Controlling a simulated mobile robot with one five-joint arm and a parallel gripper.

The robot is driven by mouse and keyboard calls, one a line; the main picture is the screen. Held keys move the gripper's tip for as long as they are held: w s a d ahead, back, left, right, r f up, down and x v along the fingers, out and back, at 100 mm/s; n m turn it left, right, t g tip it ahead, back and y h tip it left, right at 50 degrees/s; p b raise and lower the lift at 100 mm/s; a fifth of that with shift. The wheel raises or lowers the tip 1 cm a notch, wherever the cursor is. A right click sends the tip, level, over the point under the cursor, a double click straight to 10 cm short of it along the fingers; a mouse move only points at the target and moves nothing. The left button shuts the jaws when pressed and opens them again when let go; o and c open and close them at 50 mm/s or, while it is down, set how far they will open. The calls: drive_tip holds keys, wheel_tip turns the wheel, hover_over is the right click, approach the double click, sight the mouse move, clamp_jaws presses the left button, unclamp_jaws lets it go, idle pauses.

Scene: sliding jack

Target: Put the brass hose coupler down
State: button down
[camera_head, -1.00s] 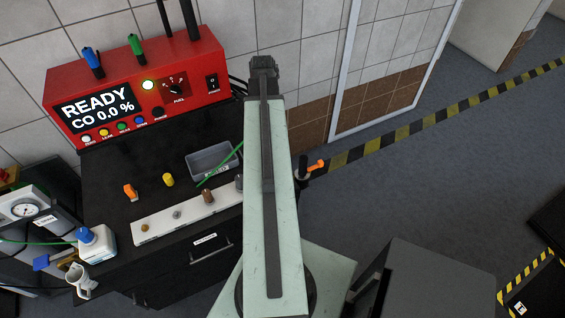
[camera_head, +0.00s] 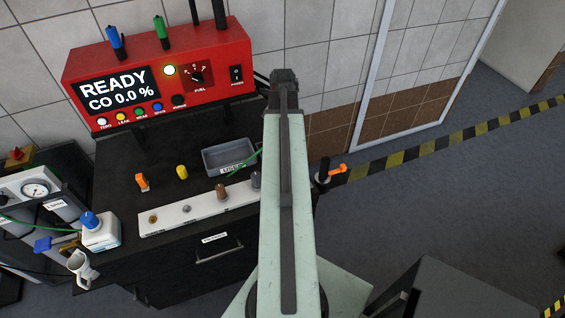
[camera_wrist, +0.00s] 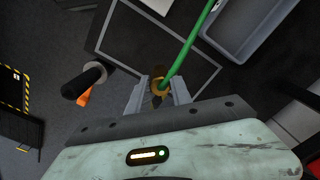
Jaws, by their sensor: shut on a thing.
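The brass hose coupler (camera_wrist: 160,86) is between the jaws of my gripper (camera_wrist: 157,92) in the wrist view. My gripper is shut on it. A green hose (camera_wrist: 187,47) runs up and right from the coupler. In the head view my arm hides the gripper and coupler, and a piece of green hose (camera_head: 246,161) crosses the grey tray.
The grey tray (camera_head: 208,164) stands on the black cabinet beside a white strip (camera_head: 171,216) with several fittings. The red analyser (camera_head: 205,70) is behind. A black post with an orange lever (camera_head: 337,169) is right of my arm; its black-and-orange form also shows in the wrist view (camera_wrist: 84,82).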

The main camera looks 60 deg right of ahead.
wheel_tip(320, 180, down, 9)
drive_tip(key=b, duration=0.8)
drive_tip(key=shift+f, duration=0.15)
drive_tip(key=shift+r, duration=0.25)
drive_tip(key=shift+f, duration=0.2)
drive_tip(key=c, duration=1.2)
unclamp_jaws()
drive_tip(key=shift+o, duration=0.2)
wheel_tip(320, 180, up, 13)
drive_tip(key=p, duration=1.2)
drive_tip(key=shift+f+p, duration=0.2)
drive_tip(key=shift+p, duration=0.1)
drive_tip(key=shift+f, duration=0.1)
